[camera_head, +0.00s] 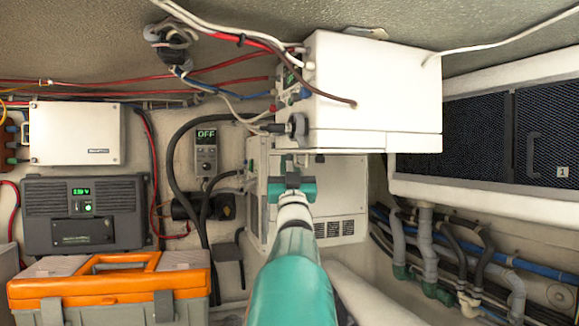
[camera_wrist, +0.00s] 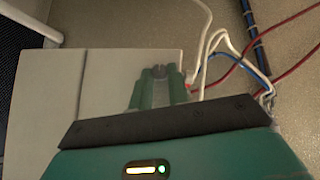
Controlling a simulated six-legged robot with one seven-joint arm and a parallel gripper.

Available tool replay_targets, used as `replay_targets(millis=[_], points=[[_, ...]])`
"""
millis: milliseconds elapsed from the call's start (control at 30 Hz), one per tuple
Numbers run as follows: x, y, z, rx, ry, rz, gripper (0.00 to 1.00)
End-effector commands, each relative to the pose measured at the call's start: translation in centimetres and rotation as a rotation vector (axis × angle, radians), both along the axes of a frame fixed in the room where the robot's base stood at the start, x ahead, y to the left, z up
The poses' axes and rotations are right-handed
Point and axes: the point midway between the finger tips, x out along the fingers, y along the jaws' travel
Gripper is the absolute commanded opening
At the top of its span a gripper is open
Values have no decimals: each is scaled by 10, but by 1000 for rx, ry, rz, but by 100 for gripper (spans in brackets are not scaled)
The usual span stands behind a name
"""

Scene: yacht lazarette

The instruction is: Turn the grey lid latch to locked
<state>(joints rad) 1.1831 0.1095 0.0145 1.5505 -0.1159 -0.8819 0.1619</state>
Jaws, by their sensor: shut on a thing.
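The grey lid latch (camera_wrist: 158,71) shows in the wrist view as a small dark grey piece between my fingertips, against the white box (camera_wrist: 115,75). My gripper (camera_wrist: 159,77) is shut on it, with one green finger on each side. In the head view my gripper (camera_head: 291,163) is at the lower left of the white box (camera_head: 365,90), at the end of my teal arm. The latch cannot be made out clearly there, and its turn position cannot be read.
Red, white and blue cables (camera_head: 240,62) run into the white box's left side. A vented white unit (camera_head: 335,200) stands below it. An orange-lidded toolbox (camera_head: 110,290) is at lower left. Pipes and hoses (camera_head: 430,240) run along the right wall.

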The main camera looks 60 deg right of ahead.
Motion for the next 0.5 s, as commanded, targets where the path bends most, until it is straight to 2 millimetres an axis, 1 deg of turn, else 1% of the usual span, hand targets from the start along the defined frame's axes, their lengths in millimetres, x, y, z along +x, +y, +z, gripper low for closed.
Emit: replay_targets(millis=[267,500], points=[[-1,-1,0,-1,3,71,0],[-4,-3,-1,0,2,231,0]])
